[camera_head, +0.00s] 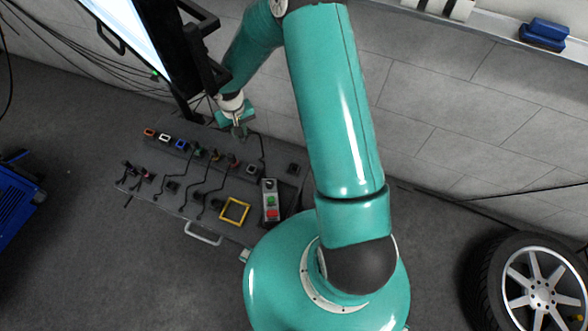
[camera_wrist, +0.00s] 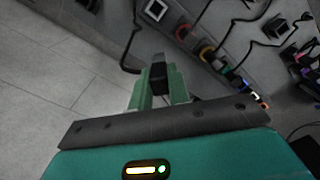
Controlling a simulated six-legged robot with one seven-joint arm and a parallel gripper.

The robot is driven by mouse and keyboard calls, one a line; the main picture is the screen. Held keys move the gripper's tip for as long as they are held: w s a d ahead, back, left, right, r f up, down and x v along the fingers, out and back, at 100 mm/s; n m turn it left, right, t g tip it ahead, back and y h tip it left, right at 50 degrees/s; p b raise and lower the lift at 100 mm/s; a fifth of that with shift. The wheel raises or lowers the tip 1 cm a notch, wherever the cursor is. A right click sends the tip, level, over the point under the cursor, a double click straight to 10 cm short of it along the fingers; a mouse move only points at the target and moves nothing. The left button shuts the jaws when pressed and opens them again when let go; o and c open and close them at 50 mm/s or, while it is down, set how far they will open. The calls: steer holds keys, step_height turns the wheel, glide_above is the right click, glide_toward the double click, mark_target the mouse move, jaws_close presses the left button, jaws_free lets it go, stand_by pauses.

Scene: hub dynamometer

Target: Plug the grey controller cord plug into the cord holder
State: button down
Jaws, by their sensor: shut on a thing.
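My gripper (camera_head: 239,126) is shut on a dark plug, the grey controller cord plug (camera_wrist: 158,72), seen between the green fingers (camera_wrist: 160,92) in the wrist view. A black cord (camera_wrist: 133,40) shows beside the plug. In the head view, the gripper is above the back edge of the dark bench panel (camera_head: 150,190). A row of sockets with coloured rims lies on the panel. The pale-rimmed socket (camera_wrist: 157,9), which looks like the grey cord holder, is at the top of the wrist view, apart from the plug. Its inside is dark.
Red (camera_wrist: 183,31) and blue (camera_wrist: 243,84) rimmed sockets continue the row. Several black cords cross the panel. A red-green button box (camera_head: 270,202) and a yellow frame (camera_head: 234,210) are nearer. A monitor (camera_head: 135,30) overhangs the back left. A wall stands behind.

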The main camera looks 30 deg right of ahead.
steer(key=s+a+f, duration=0.2)
steer(key=a+f, duration=0.1)
steer(key=f, duration=0.4)
steer(key=shift+s, duration=0.4)
stand_by(0.6)
steer(key=shift+f, duration=0.1)
steer(key=s+d, duration=1.1)
steer(key=s, duration=0.2)
steer(key=shift+s, duration=0.15)
stand_by(2.0)
steer(key=w+d, duration=0.4)
steer(key=d, duration=0.1)
steer(key=shift+w+d, duration=0.35)
steer(key=shift+w, duration=0.05)
stand_by(0.9)
steer(key=shift+f, duration=1.9)
